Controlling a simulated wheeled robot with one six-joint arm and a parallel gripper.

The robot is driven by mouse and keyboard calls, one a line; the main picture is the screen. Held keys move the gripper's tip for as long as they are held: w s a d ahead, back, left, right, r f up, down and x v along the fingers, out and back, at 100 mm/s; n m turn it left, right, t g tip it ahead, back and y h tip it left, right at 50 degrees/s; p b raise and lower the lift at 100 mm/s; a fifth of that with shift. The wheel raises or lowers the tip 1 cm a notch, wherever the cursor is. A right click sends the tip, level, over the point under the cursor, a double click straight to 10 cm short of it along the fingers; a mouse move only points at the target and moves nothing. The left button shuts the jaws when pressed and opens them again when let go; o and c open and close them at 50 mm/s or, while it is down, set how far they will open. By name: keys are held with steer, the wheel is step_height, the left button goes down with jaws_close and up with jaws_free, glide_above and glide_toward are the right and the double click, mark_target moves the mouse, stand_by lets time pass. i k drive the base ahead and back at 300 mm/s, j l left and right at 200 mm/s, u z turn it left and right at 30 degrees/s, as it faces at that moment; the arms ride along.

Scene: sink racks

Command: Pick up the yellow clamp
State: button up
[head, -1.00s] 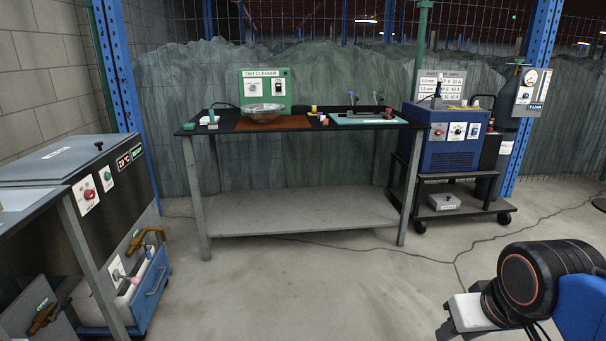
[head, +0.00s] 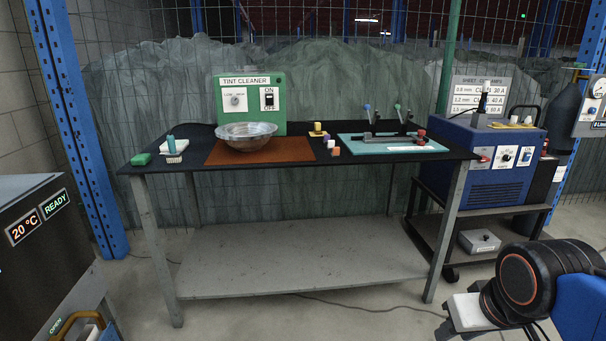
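No yellow clamp can be made out for certain. A small yellow item (head: 318,128) stands at the back of the black-topped table (head: 335,180), right of the green TINT CLEANER box, and its shape is too small to tell. Another yellowish item (head: 512,124) lies on top of the blue machine at the right. Dark tools with upright blue and green handles (head: 385,128) stand on the teal mat (head: 420,149). Part of my arm shows at the lower right, away from the table; no gripper fingers can be made out.
Small blocks (head: 334,150) and a green item (head: 141,159) lie on the table. The blue machine (head: 490,158) stands on a cart at right. A dark heated cabinet (head: 45,245) is at left.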

mark_target(317, 131)
steer(key=i+l+u, duration=0.2)
steer(key=i, duration=0.55)
steer(key=i+l, duration=0.3)
steer(key=l, duration=0.1)
